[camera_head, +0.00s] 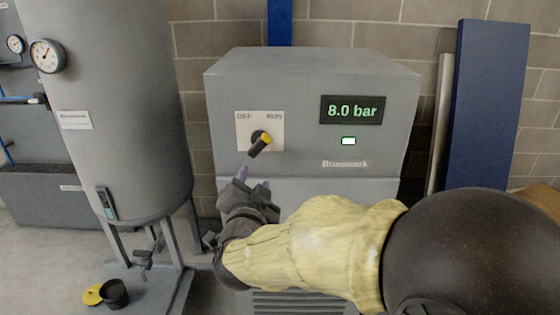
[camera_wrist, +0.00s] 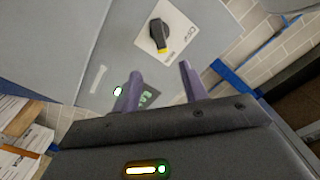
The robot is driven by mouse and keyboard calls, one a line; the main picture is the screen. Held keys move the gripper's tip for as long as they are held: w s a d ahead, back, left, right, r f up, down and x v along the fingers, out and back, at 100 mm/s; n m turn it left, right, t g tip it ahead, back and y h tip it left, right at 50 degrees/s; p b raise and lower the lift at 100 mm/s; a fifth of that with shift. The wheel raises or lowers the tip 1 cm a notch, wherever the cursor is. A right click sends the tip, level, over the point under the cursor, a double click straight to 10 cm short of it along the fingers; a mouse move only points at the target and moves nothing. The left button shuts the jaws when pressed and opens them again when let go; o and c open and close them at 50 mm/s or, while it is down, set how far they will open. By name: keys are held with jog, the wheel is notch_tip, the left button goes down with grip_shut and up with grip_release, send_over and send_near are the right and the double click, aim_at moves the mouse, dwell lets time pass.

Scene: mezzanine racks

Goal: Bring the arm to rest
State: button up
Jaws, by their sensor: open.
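My gripper (camera_head: 255,180) is in front of the grey compressor cabinet (camera_head: 300,73), a little below its black rotary switch (camera_head: 260,142) with a yellow tip. My arm, in a yellowish sleeve, reaches in from the right. In the wrist view my gripper's two purple fingers (camera_wrist: 160,85) stand apart with nothing between them. The switch (camera_wrist: 158,35) shows beyond the fingertips, apart from them. The cabinet's display (camera_head: 352,110) reads 8.0 bar, and a small indicator (camera_head: 348,141) below it is lit.
A grey tank (camera_head: 115,140) with a round gauge (camera_head: 47,56) stands at the left. A black cup (camera_head: 114,293) and a yellow piece (camera_head: 92,295) lie at its foot. A blue panel (camera_head: 487,105) leans against the brick wall at the right. Stacked boxes (camera_wrist: 20,130) show in the wrist view.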

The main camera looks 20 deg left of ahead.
jog(key=w+d+f+n+g, duration=0.35)
jog(key=d+f+g, duration=0.25)
jog(key=d+f, duration=0.65)
jog(key=s+d+f+n+g+h, duration=0.1)
jog(key=s+d+f+g, duration=0.15)
jog(key=d, duration=0.35)
jog(key=s+d+f+n+g+h, duration=0.1)
jog(key=s+d+f+g+h, duration=0.15)
jog(key=d, duration=0.45)
jog(key=s+d+f+g, duration=0.4)
jog(key=s+d, duration=0.5)
jog(key=s, duration=0.2)
jog(key=w+a+p+v, duration=0.1)
jog(key=w+p+v, duration=0.1)
jog(key=p+v, duration=1)
jog(key=shift+w+r+h+p, duration=0.45)
jog(key=shift+r+p, duration=0.25)
jog(key=shift+d, duration=0.1)
